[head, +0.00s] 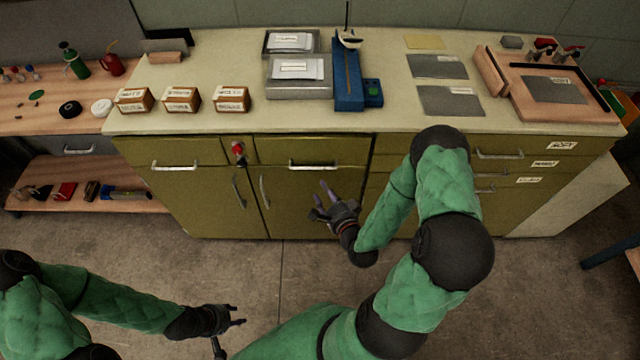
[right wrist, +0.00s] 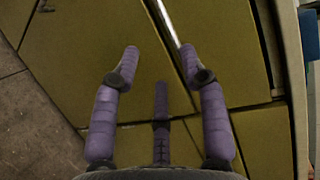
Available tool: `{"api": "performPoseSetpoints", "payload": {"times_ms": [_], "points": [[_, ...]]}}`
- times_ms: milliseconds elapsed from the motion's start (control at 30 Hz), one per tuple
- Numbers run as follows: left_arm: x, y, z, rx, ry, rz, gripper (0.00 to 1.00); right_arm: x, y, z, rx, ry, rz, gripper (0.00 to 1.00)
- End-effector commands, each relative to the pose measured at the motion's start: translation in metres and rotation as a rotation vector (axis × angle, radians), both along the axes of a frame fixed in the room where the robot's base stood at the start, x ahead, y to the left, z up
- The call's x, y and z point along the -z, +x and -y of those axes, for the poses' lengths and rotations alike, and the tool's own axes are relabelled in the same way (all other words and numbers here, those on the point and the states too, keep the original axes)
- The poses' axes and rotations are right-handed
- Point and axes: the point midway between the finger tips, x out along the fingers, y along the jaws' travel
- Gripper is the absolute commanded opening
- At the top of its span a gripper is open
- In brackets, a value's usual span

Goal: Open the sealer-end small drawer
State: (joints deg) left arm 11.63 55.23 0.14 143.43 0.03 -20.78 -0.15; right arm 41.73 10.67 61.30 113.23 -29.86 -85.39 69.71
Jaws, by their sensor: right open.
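The olive cabinet has a small drawer (head: 292,147) with a bar handle (head: 312,165) in the middle and another small drawer (head: 185,148) with a handle (head: 175,166) at the left. My right gripper (head: 318,199) is open and empty in front of the middle door, below the middle drawer's handle. In the right wrist view its purple fingers (right wrist: 160,62) are spread before the olive fronts, with a silver bar handle (right wrist: 167,20) beyond them. My left gripper (head: 232,333) looks open and empty, low over the floor.
Boxes (head: 181,99), metal trays (head: 298,80) and a blue tool (head: 348,80) stand on the countertop (head: 390,118). A small red-topped item (head: 238,150) sits between the two small drawers. Labelled drawers (head: 525,160) are at the right. The floor (head: 250,265) in front is clear.

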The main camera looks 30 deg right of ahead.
Motion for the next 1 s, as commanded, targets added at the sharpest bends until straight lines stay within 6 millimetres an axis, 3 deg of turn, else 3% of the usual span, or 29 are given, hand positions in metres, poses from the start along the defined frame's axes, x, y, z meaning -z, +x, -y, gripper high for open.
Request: {"api": "performPoseSetpoints", "payload": {"times_ms": [233,700,1000], "points": [[0.006,0.000,0.000,0.000,0.000,0.000,0.40,-0.003,0.008,0.007,0.021,0.027,0.048,0.44],[0.027,0.000,0.000,0.000,0.000,0.000,0.40,0.012,0.082,0.017,0.020,0.027,0.045,0.44],[0.032,0.000,0.000,0.000,0.000,0.000,0.40,0.015,0.102,0.020,0.022,0.027,0.042,0.44]]}}
